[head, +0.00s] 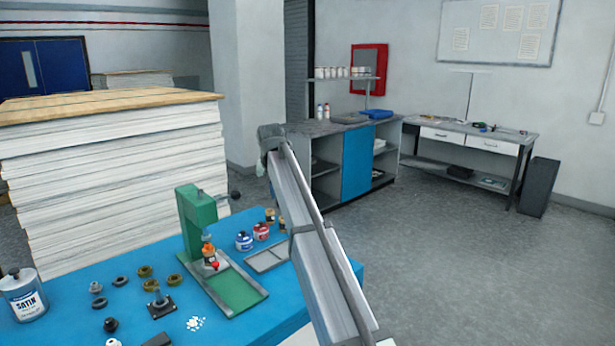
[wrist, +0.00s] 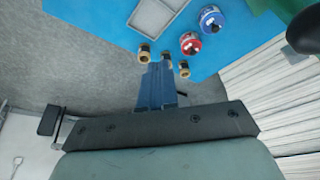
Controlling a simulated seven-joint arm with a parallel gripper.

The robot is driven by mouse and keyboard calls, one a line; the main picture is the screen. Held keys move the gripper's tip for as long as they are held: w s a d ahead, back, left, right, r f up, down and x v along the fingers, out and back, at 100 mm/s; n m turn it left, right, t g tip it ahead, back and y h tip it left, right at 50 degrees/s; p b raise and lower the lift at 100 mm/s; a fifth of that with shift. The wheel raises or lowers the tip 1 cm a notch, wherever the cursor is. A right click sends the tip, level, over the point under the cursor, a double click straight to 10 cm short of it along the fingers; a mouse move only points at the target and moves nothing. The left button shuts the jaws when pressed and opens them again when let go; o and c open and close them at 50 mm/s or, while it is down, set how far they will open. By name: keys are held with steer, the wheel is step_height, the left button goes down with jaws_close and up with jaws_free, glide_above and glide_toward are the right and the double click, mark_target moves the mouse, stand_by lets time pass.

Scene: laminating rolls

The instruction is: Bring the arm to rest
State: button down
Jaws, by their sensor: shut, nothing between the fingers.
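My arm reaches from the lower right of the head view up past the blue table (head: 318,305). Its dark end shows beyond the table's far edge, and the fingers are hidden there. In the wrist view my gripper (wrist: 159,66) has its blue fingers together, with nothing held. The fingers point towards the small gold-and-black bottles (wrist: 184,69), which also show in the head view (head: 270,215). I cannot tell the gap between fingertips and bottles.
A green press (head: 200,225) stands on the table, near a blue jar (head: 244,241), a red jar (head: 261,232) and a grey tray (head: 268,256). A tall sheet stack (head: 110,175) rises behind on the left. A workbench (head: 357,170) stands farther back. The floor at right is clear.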

steer(key=w+d+f+m, duration=0.1)
steer(key=d+f, duration=0.5)
steer(key=d, duration=0.2)
steer(key=w+d+f+m+g+h, duration=0.1)
steer(key=w+d+f+m, duration=0.1)
steer(key=d+f, duration=0.5)
steer(key=w+d+f+m, duration=0.2)
steer(key=d+f, duration=0.5)
steer(key=d, duration=0.3)
steer(key=shift+d+g, duration=0.1)
steer(key=shift+g, duration=0.3)
steer(key=s+d+f+m+g, duration=0.1)
steer(key=s+d+f+m, duration=0.25)
steer(key=d+f, duration=0.9)
steer(key=s+a+f+n+g, duration=0.2)
steer(key=s+f+n, duration=0.1)
steer(key=s+f, duration=1.2)
steer(key=s+a+f+n+g, duration=0.1)
steer(key=s+a+f+g, duration=0.1)
steer(key=s+f, duration=1.05)
steer(key=s+a+f+n+g, duration=0.15)
steer(key=s+f, duration=0.65)
steer(key=s, duration=1)
steer(key=s+a+f+n+g, duration=0.1)
steer(key=s+f+n+g, duration=0.1)
steer(key=s, duration=2)
steer(key=shift+s+f+y, duration=0.15)
steer(key=shift+f+y, duration=0.1)
steer(key=shift+y, duration=0.15)
